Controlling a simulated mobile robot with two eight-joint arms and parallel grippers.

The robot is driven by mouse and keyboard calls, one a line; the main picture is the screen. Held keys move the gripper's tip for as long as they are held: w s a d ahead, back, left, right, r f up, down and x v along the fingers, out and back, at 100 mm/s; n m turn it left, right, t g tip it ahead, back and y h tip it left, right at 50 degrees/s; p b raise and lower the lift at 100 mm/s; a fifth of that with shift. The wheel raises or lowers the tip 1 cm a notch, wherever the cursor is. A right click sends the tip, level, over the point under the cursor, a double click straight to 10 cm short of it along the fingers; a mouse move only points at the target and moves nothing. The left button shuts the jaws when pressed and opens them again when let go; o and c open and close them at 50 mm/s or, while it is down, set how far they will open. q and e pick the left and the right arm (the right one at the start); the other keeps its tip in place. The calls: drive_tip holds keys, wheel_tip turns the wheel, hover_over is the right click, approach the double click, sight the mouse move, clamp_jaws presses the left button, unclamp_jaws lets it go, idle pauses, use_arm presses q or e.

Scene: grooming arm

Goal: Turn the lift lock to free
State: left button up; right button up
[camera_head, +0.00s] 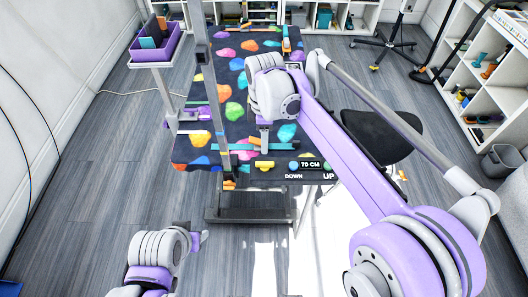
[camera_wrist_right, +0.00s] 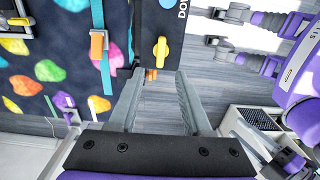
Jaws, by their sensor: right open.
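The lift lock is a yellow knob (camera_head: 264,165) on the dark control panel (camera_head: 243,173) at the grooming table's near edge. In the head view its bar lies along the panel edge, left of the 70 CM display (camera_head: 310,165). My right gripper (camera_head: 265,147) points down above the table, close to the knob. In the right wrist view its open fingers (camera_wrist_right: 158,76) are empty, and the knob (camera_wrist_right: 160,51) sits just beyond the tips, apart from them. Lock markings are not readable. My left gripper (camera_head: 200,238) is low at the left; its jaws are unclear.
A grey upright post (camera_head: 213,95) stands left of the knob. A teal strap (camera_wrist_right: 104,65) with an orange clip (camera_wrist_right: 97,45) crosses the rock-patterned table top (camera_head: 187,147). A black stool seat (camera_head: 382,135) is at the right. The floor in front is mostly clear.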

sight(265, 162)
wheel_tip(265, 162, down, 10)
drive_tip(key=shift+s+r+b, duration=0.1)
drive_tip(key=shift+b, duration=0.25)
clamp_jaws()
